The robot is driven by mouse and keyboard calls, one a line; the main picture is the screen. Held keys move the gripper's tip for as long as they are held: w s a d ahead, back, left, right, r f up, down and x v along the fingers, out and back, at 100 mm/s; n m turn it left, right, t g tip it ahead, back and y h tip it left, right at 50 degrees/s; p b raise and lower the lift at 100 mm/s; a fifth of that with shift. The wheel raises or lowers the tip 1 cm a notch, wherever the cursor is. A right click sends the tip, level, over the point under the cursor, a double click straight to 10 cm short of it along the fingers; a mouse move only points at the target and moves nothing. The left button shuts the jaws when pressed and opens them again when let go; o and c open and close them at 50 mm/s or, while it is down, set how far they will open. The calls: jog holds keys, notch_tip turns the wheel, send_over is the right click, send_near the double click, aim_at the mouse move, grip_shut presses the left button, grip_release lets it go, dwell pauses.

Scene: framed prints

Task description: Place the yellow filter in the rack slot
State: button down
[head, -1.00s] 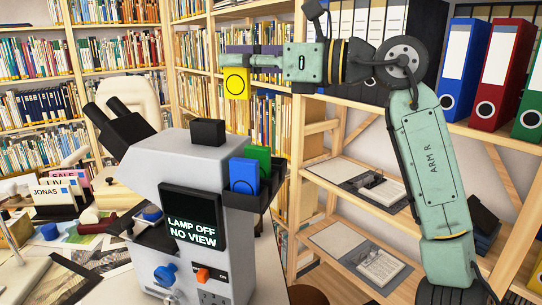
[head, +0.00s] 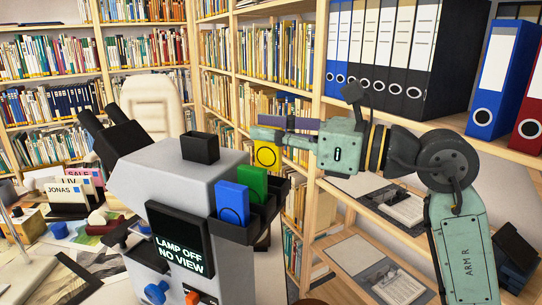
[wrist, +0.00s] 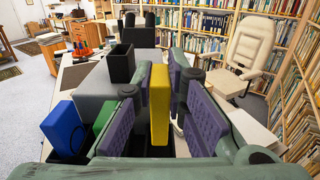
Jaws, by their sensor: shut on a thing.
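The yellow filter (head: 266,156) is an upright slab with a ring mark on its face. My gripper (head: 284,136) is shut on it, and the purple pads flank it in the wrist view, where the filter (wrist: 159,100) stands upright. Its lower end is close to the far end of the black rack (head: 262,217) on the microscope's side; I cannot tell whether it is inside a compartment. The blue filter (head: 232,203) and green filter (head: 252,184) stand in the rack's other compartments. The blue one also shows in the wrist view (wrist: 63,130).
The grey microscope (head: 165,190) bears the rack, a screen (head: 180,238) reading "LAMP OFF NO VIEW" and an open black box (head: 200,147) on top. Wooden shelves (head: 314,200) with clipboards stand behind my arm.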

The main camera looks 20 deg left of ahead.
aim_at(281, 159)
jog(key=shift+f+p, duration=0.3)
jog(key=shift+f, duration=1.8)
jog(key=shift+f, duration=0.2)
jog(key=c, duration=1.6)
grip_release()
jog(key=shift+r, duration=0.1)
jog(key=shift+r, duration=0.1)
jog(key=s+d+b, duration=0.2)
jog(key=d+b, duration=0.1)
jog(key=d, duration=0.9)
jog(key=shift+a, duration=0.1)
